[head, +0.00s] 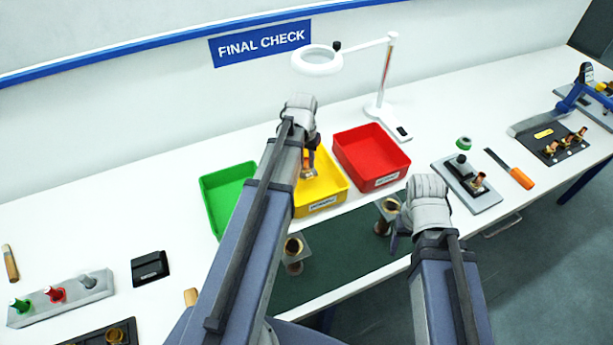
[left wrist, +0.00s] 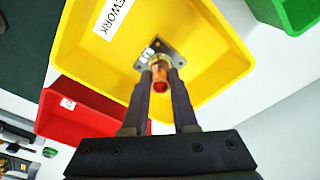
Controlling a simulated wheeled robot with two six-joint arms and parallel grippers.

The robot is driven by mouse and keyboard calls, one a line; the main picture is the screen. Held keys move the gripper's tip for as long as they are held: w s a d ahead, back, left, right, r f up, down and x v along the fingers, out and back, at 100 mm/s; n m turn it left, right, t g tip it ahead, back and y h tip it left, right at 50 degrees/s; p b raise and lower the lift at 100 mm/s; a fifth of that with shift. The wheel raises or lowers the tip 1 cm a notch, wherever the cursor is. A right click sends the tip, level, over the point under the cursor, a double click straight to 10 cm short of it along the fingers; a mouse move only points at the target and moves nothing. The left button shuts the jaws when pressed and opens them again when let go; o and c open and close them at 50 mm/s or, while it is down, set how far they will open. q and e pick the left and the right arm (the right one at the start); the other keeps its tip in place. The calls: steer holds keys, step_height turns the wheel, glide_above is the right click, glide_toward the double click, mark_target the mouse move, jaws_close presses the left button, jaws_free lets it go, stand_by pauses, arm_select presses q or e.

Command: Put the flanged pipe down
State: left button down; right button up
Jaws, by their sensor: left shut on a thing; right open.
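My left gripper (head: 309,158) is shut on a flanged pipe (head: 307,171), over the yellow bin (head: 329,203). In the left wrist view the pipe (left wrist: 160,80) shows a copper end, a brass collar and a grey square flange between the fingers (left wrist: 160,95). Behind it is the inside of the yellow bin (left wrist: 215,35), labelled REWORK. Whether the pipe touches the bin cannot be told. My right gripper (head: 397,236) is open at the right of the dark green mat (head: 335,258), beside another flanged pipe (head: 381,227). A further flanged pipe (head: 292,266) stands on the mat.
A green bin (head: 212,212) and a red bin (head: 372,183) flank the yellow one. A magnifier lamp (head: 379,105) stands behind the red bin. A fixture plate (head: 480,203) and an orange-handled tool (head: 521,178) lie at right. A black box (head: 150,269) lies at left.

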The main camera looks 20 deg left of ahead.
mark_target(306, 165)
arm_select(q)
steer(key=shift+f+b, duration=1.75)
steer(key=shift+f, duration=0.3)
arm_select(e)
steer(key=shift+f, duration=2.05)
arm_select(q)
steer(key=shift+f, duration=0.2)
arm_select(e)
steer(key=shift+f, duration=0.2)
arm_select(q)
steer(key=c, duration=0.7)
jaws_free()
steer(key=shift+r, duration=0.15)
arm_select(e)
steer(key=shift+r, duration=0.1)
arm_select(q)
step_height(306, 165, up, 12)
steer(key=s+p, duration=0.1)
steer(key=p, duration=1.1)
steer(key=shift+s, duration=0.25)
arm_select(e)
step_height(306, 165, up, 12)
